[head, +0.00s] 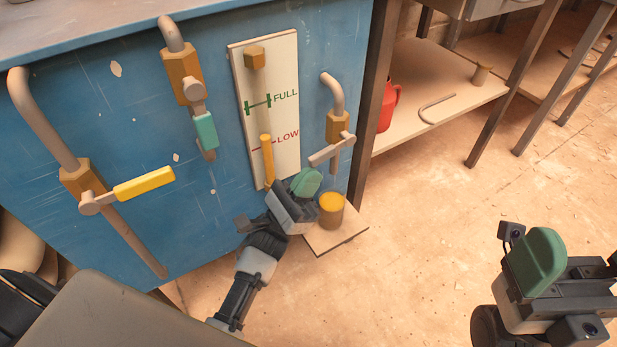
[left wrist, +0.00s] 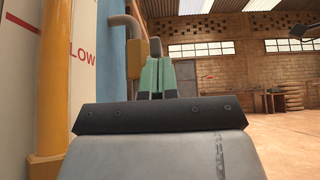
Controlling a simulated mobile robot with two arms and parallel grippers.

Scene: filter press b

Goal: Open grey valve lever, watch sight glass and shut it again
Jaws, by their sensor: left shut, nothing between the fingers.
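The grey valve lever (head: 326,153) sits on a brass valve body (head: 339,126) on the right-hand pipe. It points left and slightly down, across the pipe. The sight glass is a tube on a white board (head: 287,95) with a green FULL mark and a red LOW mark. Its yellow column (head: 267,158) tops out slightly above LOW. My left gripper (head: 306,182) is shut and empty just below the lever's free end; I cannot tell if they touch. Its green fingers (left wrist: 154,78) hide part of the valve in the left wrist view. My right gripper (head: 540,262) is far right, away from the panel.
A cup of yellow liquid (head: 331,211) stands on a small board (head: 335,238) below the grey valve's pipe. Two other valves have a teal lever (head: 205,130) and a yellow lever (head: 145,184). A red can (head: 388,106) stands on a shelf at right. The floor at right is open.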

